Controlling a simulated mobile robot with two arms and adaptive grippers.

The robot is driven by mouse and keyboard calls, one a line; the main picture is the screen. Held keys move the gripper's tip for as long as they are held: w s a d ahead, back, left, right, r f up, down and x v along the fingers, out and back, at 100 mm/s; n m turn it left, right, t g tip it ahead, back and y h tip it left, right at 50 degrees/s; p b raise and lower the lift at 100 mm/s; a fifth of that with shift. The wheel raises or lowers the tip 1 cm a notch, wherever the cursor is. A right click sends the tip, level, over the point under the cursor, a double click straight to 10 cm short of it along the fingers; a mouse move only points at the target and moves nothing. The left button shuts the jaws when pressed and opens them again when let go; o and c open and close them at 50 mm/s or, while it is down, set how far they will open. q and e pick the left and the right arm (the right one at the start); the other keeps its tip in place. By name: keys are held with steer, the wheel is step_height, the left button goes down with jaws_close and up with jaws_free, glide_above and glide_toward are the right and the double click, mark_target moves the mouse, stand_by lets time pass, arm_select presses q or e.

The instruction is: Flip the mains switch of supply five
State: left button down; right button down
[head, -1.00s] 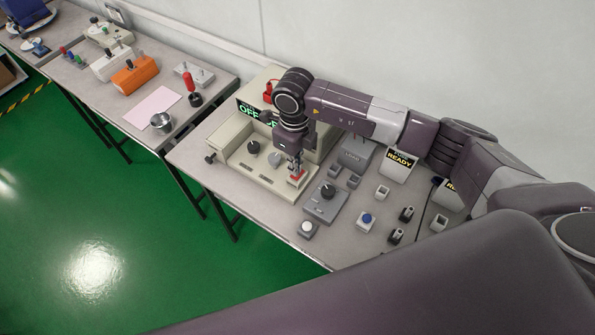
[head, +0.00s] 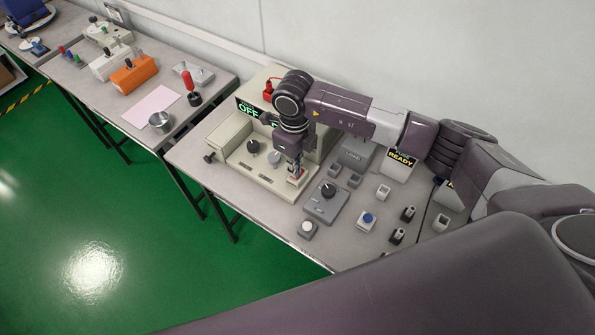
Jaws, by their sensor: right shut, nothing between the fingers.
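My right gripper (head: 295,175) points down at the right end of the deck. It is shut and empty, with its fingertips at a small switch with a red and white part (head: 296,179). The fingers cover much of the switch, so I cannot tell its position or whether they touch it. My left gripper is out of view.
A grey box with a black knob (head: 326,200), a white button box (head: 307,230), a blue button box (head: 366,220) and small sockets stand to the right. A "READY" sign (head: 401,160) is behind them. The left table holds an orange box (head: 135,75) and a metal cup (head: 160,122).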

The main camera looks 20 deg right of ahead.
steer(key=shift+f+b, duration=0.4)
steer(key=shift+f, duration=0.05)
steer(key=shift+r, duration=0.15)
steer(key=shift+r+p, duration=2.15)
steer(key=shift+r, duration=1.25)
